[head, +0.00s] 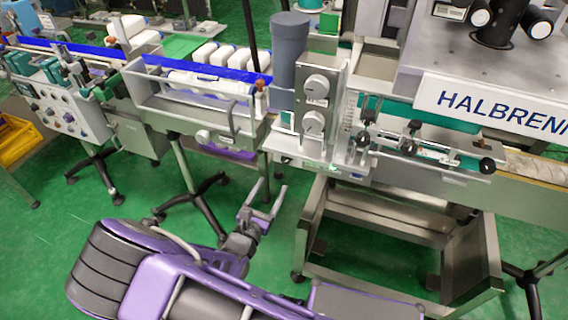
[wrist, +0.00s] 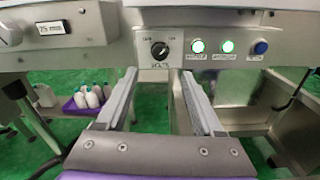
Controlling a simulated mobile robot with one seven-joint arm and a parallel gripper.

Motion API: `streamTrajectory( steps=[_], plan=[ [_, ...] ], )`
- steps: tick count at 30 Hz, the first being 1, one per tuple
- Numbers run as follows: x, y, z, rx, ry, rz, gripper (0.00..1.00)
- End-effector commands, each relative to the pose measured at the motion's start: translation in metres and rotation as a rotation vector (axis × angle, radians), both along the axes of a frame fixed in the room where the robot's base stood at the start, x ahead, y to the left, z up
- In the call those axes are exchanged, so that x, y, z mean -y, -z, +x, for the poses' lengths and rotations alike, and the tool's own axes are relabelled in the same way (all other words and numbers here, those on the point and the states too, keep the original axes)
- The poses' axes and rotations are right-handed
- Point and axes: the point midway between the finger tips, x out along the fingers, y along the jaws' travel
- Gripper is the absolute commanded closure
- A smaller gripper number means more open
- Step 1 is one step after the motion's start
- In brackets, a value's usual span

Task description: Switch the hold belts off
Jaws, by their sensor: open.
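A black rotary selector knob (wrist: 160,49) sits on the grey front panel in the wrist view, with small labels above and below it. The lower label is too blurred to read surely. The knob's pale mark seems to lean to the upper right. My gripper (wrist: 159,75) is open and empty, its two fingers pointing at the panel just below the knob and on either side of it, with no contact visible. In the head view my gripper (head: 268,188) is low in front of the machine, left of the steel stand. The knob cannot be made out there.
Right of the knob are two lit green buttons (wrist: 228,46) and a blue button (wrist: 261,48). A small display (wrist: 53,28) is at left. A purple tray (wrist: 88,101) of bottles stands behind. The steel stand (head: 400,225) is right of my gripper; green floor lies left.

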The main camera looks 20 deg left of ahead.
Motion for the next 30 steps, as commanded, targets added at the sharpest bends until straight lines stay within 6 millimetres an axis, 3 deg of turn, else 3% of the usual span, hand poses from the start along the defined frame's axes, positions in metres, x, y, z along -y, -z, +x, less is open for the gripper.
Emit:
streamTrajectory(
  steps=[9, 15, 27, 28, 30],
  plan=[
    [0.006, 0.001, 0.068, 0.001, 0.003, 0.001, 0.31],
    [0.008, 0.0, 0.094, 0.001, 0.002, 0.002, 0.31],
    [0.008, 0.0, 0.103, 0.0, 0.0, 0.0, 0.31],
    [0.008, 0.0, 0.103, 0.0, 0.0, 0.0, 0.33],
    [0.008, 0.0, 0.103, 0.0, 0.0, 0.001, 0.45]
  ],
)
